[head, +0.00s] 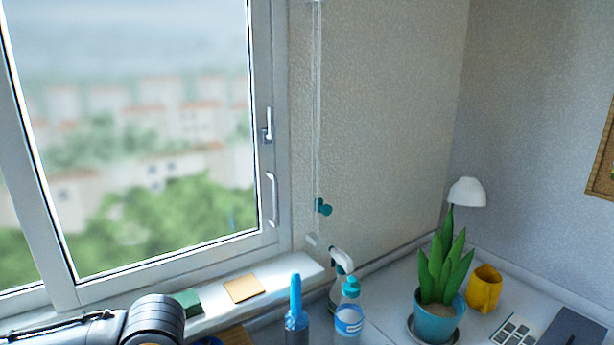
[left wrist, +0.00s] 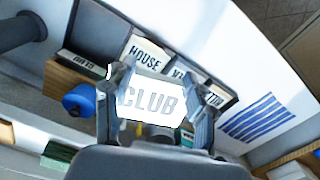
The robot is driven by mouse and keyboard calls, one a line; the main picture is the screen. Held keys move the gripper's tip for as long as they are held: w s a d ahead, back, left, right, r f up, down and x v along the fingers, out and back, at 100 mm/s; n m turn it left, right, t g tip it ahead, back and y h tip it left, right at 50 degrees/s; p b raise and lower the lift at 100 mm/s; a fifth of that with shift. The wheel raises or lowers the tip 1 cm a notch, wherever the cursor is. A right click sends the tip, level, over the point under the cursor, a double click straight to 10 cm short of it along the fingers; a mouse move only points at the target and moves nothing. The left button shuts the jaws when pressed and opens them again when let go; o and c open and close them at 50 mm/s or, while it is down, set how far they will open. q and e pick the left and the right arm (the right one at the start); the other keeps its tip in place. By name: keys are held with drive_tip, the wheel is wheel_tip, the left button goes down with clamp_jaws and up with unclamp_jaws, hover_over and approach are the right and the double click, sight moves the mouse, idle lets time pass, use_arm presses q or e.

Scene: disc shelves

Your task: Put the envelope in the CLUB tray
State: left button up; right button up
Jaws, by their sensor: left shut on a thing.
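In the left wrist view my left gripper (left wrist: 162,88) has its two fingers on either side of a white flat piece marked CLUB, which appears to be the envelope (left wrist: 150,101). It is shut on it. Beyond the envelope are labelled trays: one marked HOUSE (left wrist: 148,53), one whose label starts with VA (left wrist: 181,76), and others with labels hard to read. In the head view only my left arm shows at the lower left. My right gripper is in neither view.
In the left wrist view, a blue round object (left wrist: 80,99) and a blue-striped sheet (left wrist: 258,119) flank the trays. In the head view, the sill holds a tan square (head: 243,288); a spray bottle (head: 341,272), plant pot (head: 440,318) and yellow mug (head: 484,290) stand to the right.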

use_arm(q)
drive_tip(key=w+r+m, duration=0.1)
drive_tip(key=m, duration=0.1)
drive_tip(key=r+m, duration=0.1)
drive_tip(key=m, duration=0.2)
drive_tip(key=w+a+r+m, duration=0.1)
drive_tip(key=r+m, duration=0.1)
drive_tip(key=shift+w+m, duration=0.3)
drive_tip(key=shift+w+a+r+m, duration=0.2)
drive_tip(key=shift+r+m, duration=0.25)
drive_tip(key=shift+m, duration=0.55)
drive_tip(key=shift+f, duration=0.15)
drive_tip(key=shift+m, duration=0.3)
drive_tip(key=s+f, duration=0.4)
drive_tip(key=shift+f, duration=0.25)
drive_tip(key=shift+w, duration=0.15)
